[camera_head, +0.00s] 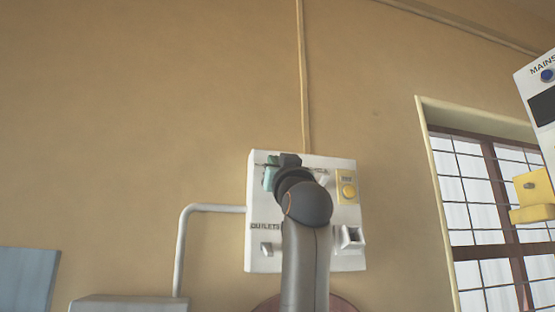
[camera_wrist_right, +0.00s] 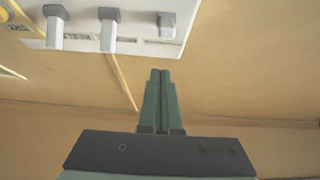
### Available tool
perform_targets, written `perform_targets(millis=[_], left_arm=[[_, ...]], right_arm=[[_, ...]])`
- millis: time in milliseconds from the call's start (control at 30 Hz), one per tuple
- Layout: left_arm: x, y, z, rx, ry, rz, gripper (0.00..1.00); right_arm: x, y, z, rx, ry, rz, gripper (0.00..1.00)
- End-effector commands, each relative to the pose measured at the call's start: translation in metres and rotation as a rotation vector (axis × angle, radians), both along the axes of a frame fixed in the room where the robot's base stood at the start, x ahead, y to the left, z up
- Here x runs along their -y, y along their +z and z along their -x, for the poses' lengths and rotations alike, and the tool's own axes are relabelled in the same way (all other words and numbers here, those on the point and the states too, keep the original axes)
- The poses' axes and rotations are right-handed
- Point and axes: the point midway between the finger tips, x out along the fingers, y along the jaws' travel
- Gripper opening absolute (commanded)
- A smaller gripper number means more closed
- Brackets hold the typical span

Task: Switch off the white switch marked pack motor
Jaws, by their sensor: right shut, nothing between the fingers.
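A white switch panel (camera_head: 256,205) is fixed to the wall, partly hidden behind my right arm. In the right wrist view the panel (camera_wrist_right: 25,13) shows upside down with three white switches: a left one (camera_wrist_right: 54,27), a middle one (camera_wrist_right: 109,30) and a right one (camera_wrist_right: 166,25). Their labels are too blurred to read, so I cannot tell which is marked pack motor. My right gripper (camera_head: 269,178) is at the panel's upper left in the head view. Its green fingers (camera_wrist_right: 160,72) are shut and empty, nearest the right switch in the wrist view. Contact is not visible.
A yellow button (camera_head: 348,191) is on the panel's right, with a rocker (camera_head: 351,237) below it. A small lever (camera_head: 266,249) sits under the "OUTLETS" label. A conduit (camera_head: 182,245) runs left. A barred window (camera_head: 480,200) and a "MAINS" box (camera_head: 535,80) are right.

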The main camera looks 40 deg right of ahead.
Motion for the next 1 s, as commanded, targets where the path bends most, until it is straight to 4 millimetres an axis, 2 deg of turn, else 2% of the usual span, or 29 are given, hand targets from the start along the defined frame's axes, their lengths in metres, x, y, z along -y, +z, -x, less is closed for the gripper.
perform_targets(millis=[33,67,100,233,367,500,700,1000], left_arm=[[0.0,0.014,0.003,-0.007,0.0,-0.001,0.5],[0.0,0.017,0.005,-0.01,0.0,-0.001,0.5],[0.0,-0.004,0.006,-0.008,-0.001,0.0,0.5],[0.001,-0.024,0.01,-0.021,-0.003,0.0,0.5],[0.003,-0.034,0.01,-0.027,-0.007,0.002,0.5],[0.009,-0.034,0.003,-0.02,-0.016,0.009,0.5],[0.017,-0.027,-0.002,-0.008,-0.028,0.021,0.5],[0.017,-0.026,-0.003,-0.008,-0.028,0.02,0.5]], right_arm=[[0.001,0.014,-0.003,-0.001,0.0,0.0,0.0],[0.002,0.016,-0.004,0.0,0.001,0.001,0.0],[-0.003,-0.008,0.005,0.003,0.001,0.001,0.0],[-0.014,-0.03,0.025,0.004,0.001,0.002,0.0],[-0.023,-0.047,0.041,0.003,0.001,0.001,0.0],[-0.03,-0.058,0.053,0.002,0.0,0.001,0.0],[-0.033,-0.063,0.06,0.001,0.0,0.0,0.0],[-0.033,-0.063,0.06,0.0,0.001,-0.001,0.0]])
